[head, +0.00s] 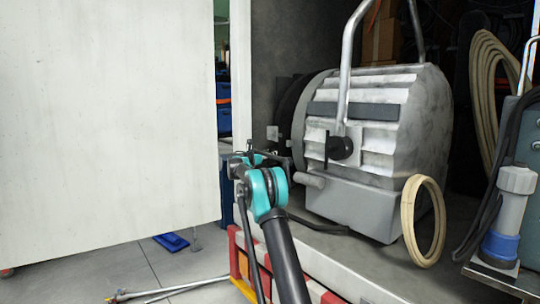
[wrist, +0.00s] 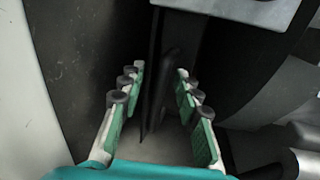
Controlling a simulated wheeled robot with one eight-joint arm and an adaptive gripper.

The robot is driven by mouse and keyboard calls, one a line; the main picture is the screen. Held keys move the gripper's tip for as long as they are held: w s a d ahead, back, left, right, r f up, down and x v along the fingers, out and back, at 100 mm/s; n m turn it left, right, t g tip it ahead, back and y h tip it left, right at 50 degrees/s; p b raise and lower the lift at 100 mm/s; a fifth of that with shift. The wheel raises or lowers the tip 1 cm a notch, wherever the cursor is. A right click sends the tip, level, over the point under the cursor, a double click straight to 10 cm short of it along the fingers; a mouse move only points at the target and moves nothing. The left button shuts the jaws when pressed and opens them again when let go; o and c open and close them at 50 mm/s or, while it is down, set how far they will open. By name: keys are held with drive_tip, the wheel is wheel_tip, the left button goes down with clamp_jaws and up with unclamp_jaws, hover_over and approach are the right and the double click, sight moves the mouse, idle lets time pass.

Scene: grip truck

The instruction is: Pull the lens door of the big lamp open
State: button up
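The big lamp (head: 375,150) is a grey ribbed housing with a tall bail handle, standing on the truck floor. Its dark round front, with the lens door (head: 294,108), faces left and is seen nearly edge-on. My gripper (head: 268,154) is at the lower left of that front, partly hidden by my own arm. In the wrist view my gripper (wrist: 160,70) is open, its green-padded fingers apart. A thin dark upright piece (wrist: 166,85), perhaps part of the lens door, shows between the fingers. I cannot tell whether either finger touches it.
A large white panel (head: 110,120) stands close on the left. A coiled cream hose (head: 409,220) leans at the lamp's right. A red-and-white striped edge (head: 245,262) runs below my arm. A blue-collared grey plug (head: 508,215) stands at the right.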

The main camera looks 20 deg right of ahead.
drive_tip(key=v, duration=1.2)
drive_tip(key=s+d+f+m+g+y, duration=0.15)
drive_tip(key=s+f+m, duration=0.25)
drive_tip(key=s, duration=0.5)
drive_tip(key=s+d+f+m+g+y, duration=0.1)
drive_tip(key=s+f+m+y, duration=0.3)
drive_tip(key=s, duration=0.5)
drive_tip(key=s+d+f+m+g+y, duration=0.15)
drive_tip(key=s+f+m, duration=0.3)
drive_tip(key=s, duration=0.45)
drive_tip(key=s+a+f+m+y, duration=0.2)
drive_tip(key=s+a+f+m, duration=0.2)
drive_tip(key=s, duration=0.8)
drive_tip(key=s+a+f+m+g+y, duration=0.1)
drive_tip(key=s+a+f+m+y, duration=0.2)
drive_tip(key=s+f, duration=0.6)
drive_tip(key=s+a+f+m+g+y, duration=0.1)
drive_tip(key=s+a+f+m, duration=0.3)
drive_tip(key=s, duration=1.1)
wheel_tip(320, 180, down, 3)
drive_tip(key=shift+s+a+f+m+y, duration=0.2)
drive_tip(key=shift+s+a+m+y, duration=0.15)
drive_tip(key=shift+a+y, duration=0.45)
drive_tip(key=shift+d, duration=0.1)
